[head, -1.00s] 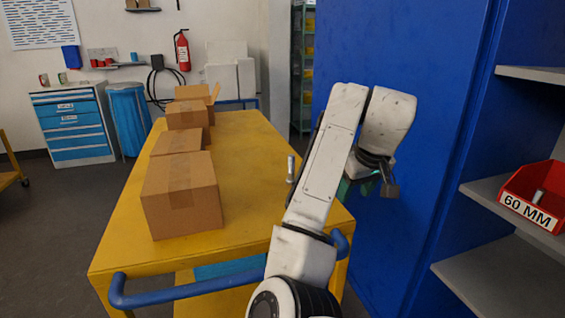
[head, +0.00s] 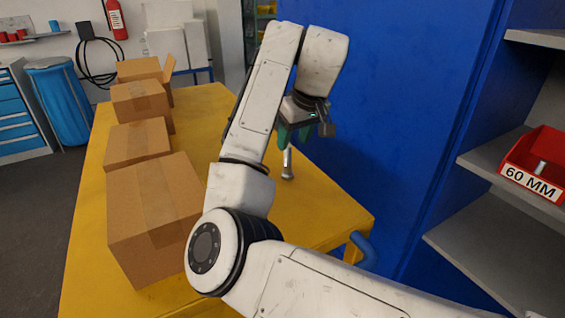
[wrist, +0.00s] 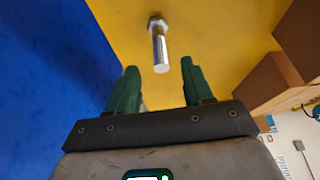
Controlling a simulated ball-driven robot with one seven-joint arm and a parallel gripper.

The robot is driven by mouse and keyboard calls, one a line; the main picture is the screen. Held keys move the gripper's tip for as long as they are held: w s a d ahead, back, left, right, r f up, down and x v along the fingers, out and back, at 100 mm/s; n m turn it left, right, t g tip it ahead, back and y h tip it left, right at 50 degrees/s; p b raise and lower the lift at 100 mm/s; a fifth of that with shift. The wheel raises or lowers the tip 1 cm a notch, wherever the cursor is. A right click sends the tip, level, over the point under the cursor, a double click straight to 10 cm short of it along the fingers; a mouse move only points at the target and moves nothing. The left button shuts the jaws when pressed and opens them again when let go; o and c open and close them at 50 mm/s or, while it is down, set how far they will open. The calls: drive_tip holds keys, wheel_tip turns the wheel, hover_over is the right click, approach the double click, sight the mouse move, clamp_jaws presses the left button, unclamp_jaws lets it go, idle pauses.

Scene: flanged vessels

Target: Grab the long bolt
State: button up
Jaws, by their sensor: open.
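A silver bolt (head: 287,164) stands upright on its head on the yellow table, right of the boxes. My gripper (head: 294,139), with green fingers, is open and points down just above the bolt in the head view. In the wrist view the bolt (wrist: 160,50) lies ahead of the gap between my two open fingers (wrist: 159,68), its shank end toward me and its hexagonal head on the table.
Several cardboard boxes (head: 152,215) line the left of the yellow table (head: 235,112). A tall blue panel (head: 410,110) stands close on the right. A red bin marked 60 MM (head: 537,165), with a metal piece inside, sits on a grey shelf (head: 487,162).

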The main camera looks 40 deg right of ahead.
sight(286, 158)
drive_tip(key=x, duration=0.2)
drive_tip(key=shift+w+f, duration=0.2)
drive_tip(key=shift+f, duration=0.1)
drive_tip(key=shift+x, duration=2.95)
clamp_jaws()
